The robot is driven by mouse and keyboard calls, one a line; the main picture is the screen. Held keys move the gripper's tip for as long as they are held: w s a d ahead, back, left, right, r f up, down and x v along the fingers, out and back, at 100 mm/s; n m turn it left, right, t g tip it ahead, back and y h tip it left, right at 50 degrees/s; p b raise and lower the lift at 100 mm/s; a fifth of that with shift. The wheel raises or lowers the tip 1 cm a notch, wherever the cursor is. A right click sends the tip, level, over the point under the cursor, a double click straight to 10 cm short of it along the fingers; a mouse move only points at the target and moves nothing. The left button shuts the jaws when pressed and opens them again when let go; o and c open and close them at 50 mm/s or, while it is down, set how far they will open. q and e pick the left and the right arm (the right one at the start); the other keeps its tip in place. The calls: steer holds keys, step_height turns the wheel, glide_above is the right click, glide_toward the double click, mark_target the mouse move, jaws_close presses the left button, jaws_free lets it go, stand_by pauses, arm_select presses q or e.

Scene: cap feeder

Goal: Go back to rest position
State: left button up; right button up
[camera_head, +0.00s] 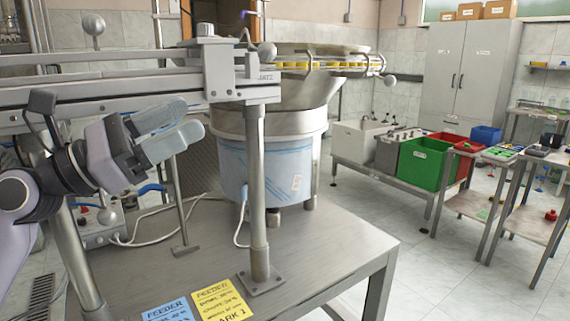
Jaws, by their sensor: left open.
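My left gripper (178,137) comes in from the left, in front of the feeder stand and above the steel table. Its jaws are open, with nothing seen between them. The cap feeder (268,165) is a round machine with a blue-wrapped lower body and a steel bowl on top. Yellow caps (312,65) sit in a row along the bowl's rim track. My right gripper is not in view.
A metal post (257,190) stands on the steel table (340,240) and carries a horizontal rail (100,90). Blue and yellow notes (221,302) lie at the table's front. Green (425,163) and red crates stand on a bench at right. The table's right part is clear.

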arm_select(q)
steer(key=a+f+n+t+y+p, duration=0.25)
steer(key=f+n+t+y, duration=0.3)
steer(key=f+n, duration=0.9)
steer(key=a+f+n+t+y+p, duration=0.3)
steer(key=f+n+y, duration=0.55)
steer(key=n, duration=1.05)
steer(key=s+f+n+g+y+p, duration=0.1)
steer(key=s+f+n+g, duration=0.3)
steer(key=s+f+n, duration=0.4)
steer(key=s+f+n+g+y+p, duration=0.1)
steer(key=s+f+n+g, duration=0.3)
steer(key=s+f+n, duration=0.4)
steer(key=s+f+y, duration=0.1)
steer(key=s+f, duration=0.3)
steer(key=f, duration=0.5)
steer(key=shift+a+p, duration=0.15)
steer(key=shift+p, duration=0.15)
